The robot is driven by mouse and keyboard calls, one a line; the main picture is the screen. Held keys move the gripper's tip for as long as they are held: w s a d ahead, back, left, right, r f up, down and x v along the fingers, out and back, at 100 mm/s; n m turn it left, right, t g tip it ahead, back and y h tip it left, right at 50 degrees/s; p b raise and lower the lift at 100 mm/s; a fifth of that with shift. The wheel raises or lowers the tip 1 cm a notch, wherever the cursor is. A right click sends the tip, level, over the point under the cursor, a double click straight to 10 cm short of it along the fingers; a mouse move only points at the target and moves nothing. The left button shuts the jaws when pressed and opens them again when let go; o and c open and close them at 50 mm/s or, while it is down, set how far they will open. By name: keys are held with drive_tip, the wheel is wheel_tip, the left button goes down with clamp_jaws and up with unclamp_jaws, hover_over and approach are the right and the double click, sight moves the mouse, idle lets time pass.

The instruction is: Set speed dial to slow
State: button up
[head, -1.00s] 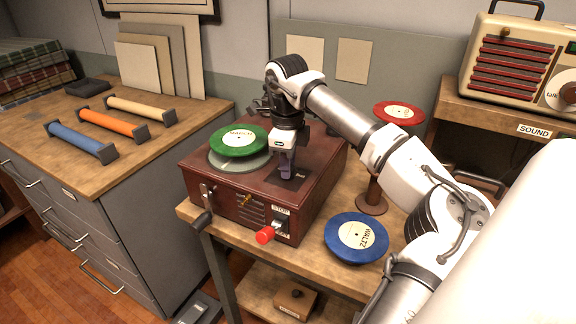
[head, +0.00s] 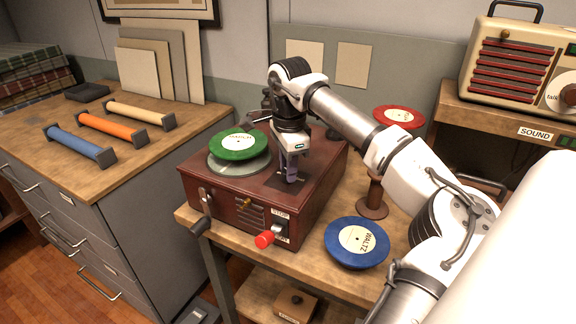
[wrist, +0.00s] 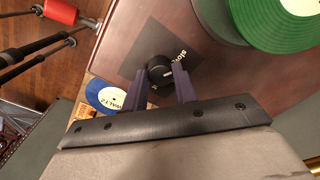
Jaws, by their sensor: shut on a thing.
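The speed dial (wrist: 159,72) is a small round black knob with a white pointer mark. It sits on a dark plate (wrist: 142,42) printed with "slow" at its right side in the wrist view. The mark points right in that view, slightly below the word. The plate lies on top of the dark red record player (head: 325,165). My gripper (wrist: 160,80) points down and is shut on the dial, with one finger on each side. In the head view my gripper (head: 291,176) hides the dial.
A green record (head: 239,146) lies on the turntable beside my gripper. A red-knobbed lever (head: 265,239) and a crank (head: 202,222) stick out from the player's front. A blue record (head: 357,242) lies to the right. A red record (head: 399,115) tops a stand behind.

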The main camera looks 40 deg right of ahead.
idle(0.4)
drive_tip(key=o, duration=1)
drive_tip(key=shift+c, duration=0.2)
wheel_tip(320, 180, up, 14)
drive_tip(key=b, duration=0.2)
drive_tip(key=shift+s, duration=0.3)
drive_tip(key=shift+w+a+f, duration=0.1)
drive_tip(key=shift+a, duration=0.05)
